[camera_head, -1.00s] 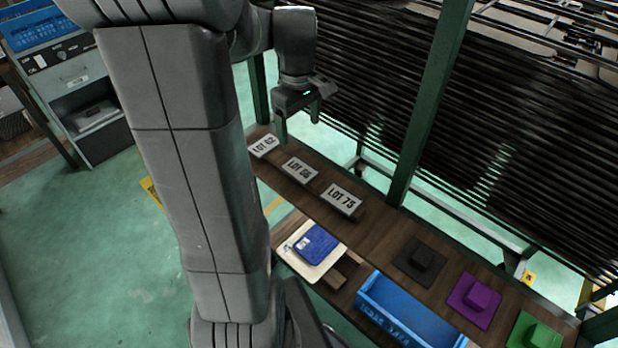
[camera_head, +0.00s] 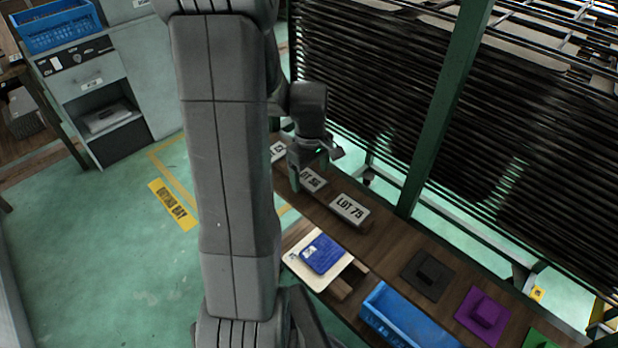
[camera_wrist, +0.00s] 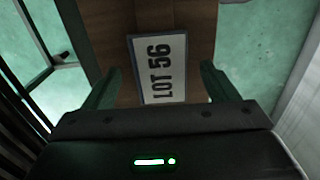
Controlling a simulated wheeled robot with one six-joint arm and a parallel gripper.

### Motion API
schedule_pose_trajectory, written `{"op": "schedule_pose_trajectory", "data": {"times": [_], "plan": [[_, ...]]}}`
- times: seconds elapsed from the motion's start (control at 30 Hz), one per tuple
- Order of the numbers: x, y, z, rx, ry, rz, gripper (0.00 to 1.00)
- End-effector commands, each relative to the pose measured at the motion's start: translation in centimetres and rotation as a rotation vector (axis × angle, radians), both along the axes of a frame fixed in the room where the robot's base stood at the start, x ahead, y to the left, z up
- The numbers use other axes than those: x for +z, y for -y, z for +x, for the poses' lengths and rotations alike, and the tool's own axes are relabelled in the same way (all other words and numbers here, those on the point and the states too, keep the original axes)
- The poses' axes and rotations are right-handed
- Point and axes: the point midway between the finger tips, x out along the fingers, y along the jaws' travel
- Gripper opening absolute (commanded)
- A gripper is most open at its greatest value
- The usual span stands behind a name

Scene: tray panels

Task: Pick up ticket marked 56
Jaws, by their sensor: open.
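The ticket marked LOT 56 (camera_wrist: 168,55) is a pale card with dark print and a dark blue border, lying on a brown wooden surface. In the head view this ticket (camera_head: 315,183) is partly hidden behind my gripper (camera_head: 310,174). In the wrist view my gripper (camera_wrist: 158,72) is open, with one green finger at each side of the ticket and a gap on both sides. Nothing is held. I cannot tell how far the fingertips are above the surface.
The LOT 75 ticket (camera_head: 349,210) lies to the right, and another ticket (camera_head: 278,151), partly hidden, to the left. A green post (camera_head: 443,110) stands behind.

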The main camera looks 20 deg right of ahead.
Motion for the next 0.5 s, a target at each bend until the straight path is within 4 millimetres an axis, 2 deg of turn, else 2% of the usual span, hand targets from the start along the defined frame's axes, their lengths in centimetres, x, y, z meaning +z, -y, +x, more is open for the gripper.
{"op": "schedule_pose_trajectory", "data": {"times": [0.17,0.4,0.5], "plan": [[0.02,-0.01,0.01,0.000,0.000,0.000,0.78],[0.04,-0.01,0.01,0.000,0.000,0.000,0.32],[0.05,-0.01,0.01,0.000,0.000,0.000,0.32]]}}
